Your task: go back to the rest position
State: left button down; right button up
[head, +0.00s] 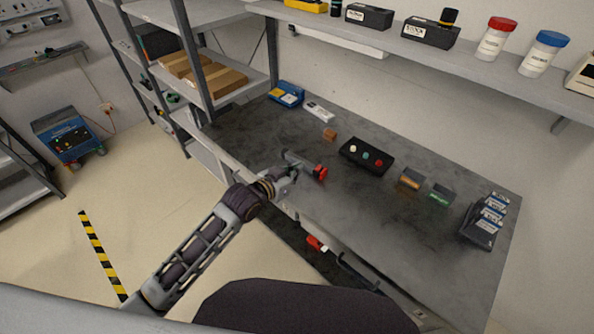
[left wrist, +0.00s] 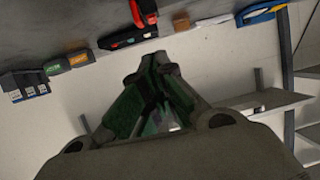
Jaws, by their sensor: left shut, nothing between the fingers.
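My left gripper (head: 292,167) is over the front edge of the dark workbench (head: 340,205). It is shut and empty; its closed fingers (left wrist: 155,65) also show in the left wrist view. A tool with a red end (head: 319,172) lies by the fingertips in the head view. In the left wrist view this red-ended tool (left wrist: 146,12) is apart from the fingers. My right gripper is in neither view.
On the bench are a black box with coloured buttons (head: 366,156), a small brown block (head: 329,134), orange-labelled (head: 410,180) and green-labelled (head: 440,194) boxes, and a dark bin (head: 480,229). A shelf (head: 450,65) overhangs the back; a rack (head: 203,75) stands left.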

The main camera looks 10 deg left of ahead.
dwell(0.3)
pick_arm(q)
jog(key=s+a+f+n+g+y, duration=0.2)
jog(key=s+a+f+g+y, duration=0.2)
jog(key=s+a, duration=0.6)
jog(key=s+a+f+n+g+y, duration=0.2)
jog(key=s+a+f+g+y, duration=0.25)
jog(key=s, duration=0.85)
jog(key=s+a+f+g+h, duration=0.1)
jog(key=s+f, duration=0.1)
jog(key=f, duration=1.5)
jog(key=s+a+f+h, duration=0.1)
jog(key=f, duration=1.5)
jog(key=s+a+f, duration=0.1)
jog(key=s+f, duration=0.9)
jog(key=s, duration=0.1)
jog(key=s+a+f+g, duration=0.1)
jog(key=s+a+f, duration=0.1)
jog(key=s+f, duration=0.9)
jog(key=shift+s+a+y+b, duration=0.25)
jog(key=shift+a+y+b, duration=0.05)
jog(key=shift+y, duration=0.05)
